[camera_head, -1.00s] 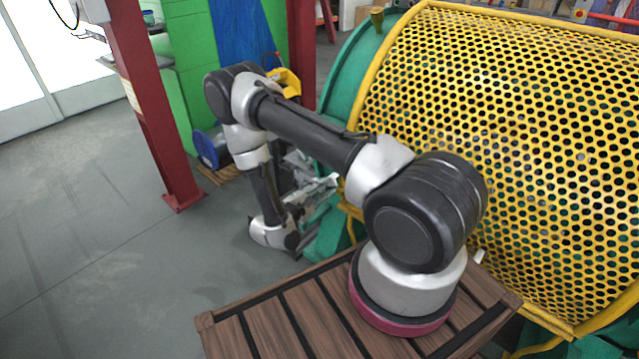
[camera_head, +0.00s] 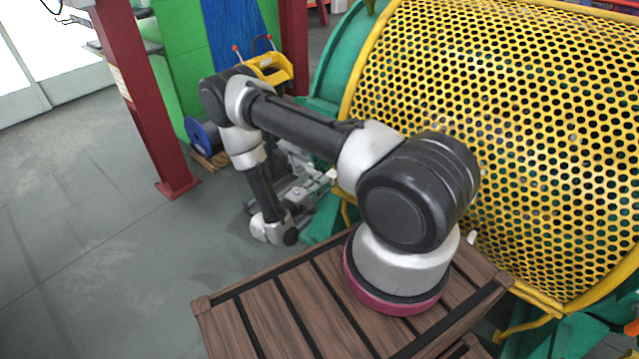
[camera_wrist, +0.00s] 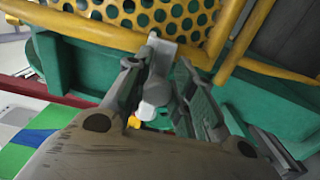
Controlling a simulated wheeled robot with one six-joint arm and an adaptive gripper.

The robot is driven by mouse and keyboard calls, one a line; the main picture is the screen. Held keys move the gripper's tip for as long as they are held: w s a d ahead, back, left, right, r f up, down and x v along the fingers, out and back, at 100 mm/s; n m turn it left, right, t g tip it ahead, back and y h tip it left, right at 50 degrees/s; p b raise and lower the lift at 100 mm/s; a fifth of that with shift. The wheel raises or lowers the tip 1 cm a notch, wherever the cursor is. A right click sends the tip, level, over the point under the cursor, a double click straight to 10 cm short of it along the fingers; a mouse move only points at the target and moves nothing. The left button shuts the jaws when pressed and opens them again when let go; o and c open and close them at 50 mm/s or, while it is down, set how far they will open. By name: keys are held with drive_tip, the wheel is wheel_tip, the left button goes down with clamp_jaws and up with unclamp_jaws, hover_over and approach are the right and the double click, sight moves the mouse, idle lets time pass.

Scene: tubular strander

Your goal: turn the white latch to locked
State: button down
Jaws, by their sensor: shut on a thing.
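The white latch (camera_wrist: 157,88) shows in the wrist view as a pale piece below the edge of the yellow perforated guard (camera_wrist: 150,18). My gripper (camera_wrist: 158,70) has its two grey fingers on either side of the latch and is shut on it. The fingers partly hide the latch, and I cannot tell its exact angle. In the head view the guard (camera_head: 500,130) is closed over the right side. My arm reaches down left of the guard there; the grip on the latch cannot be made out in that view.
Green machine framework (camera_wrist: 260,100) lies close beside and behind my fingers, with a yellow tube (camera_wrist: 80,25) along the guard's edge. A red post (camera_head: 150,120) stands at the left. The grey floor (camera_head: 90,230) between is open.

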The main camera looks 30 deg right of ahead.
drive_tip(key=shift+f, duration=0.1)
drive_tip(key=c, duration=1.2)
unclamp_jaws()
drive_tip(key=v, duration=1.2)
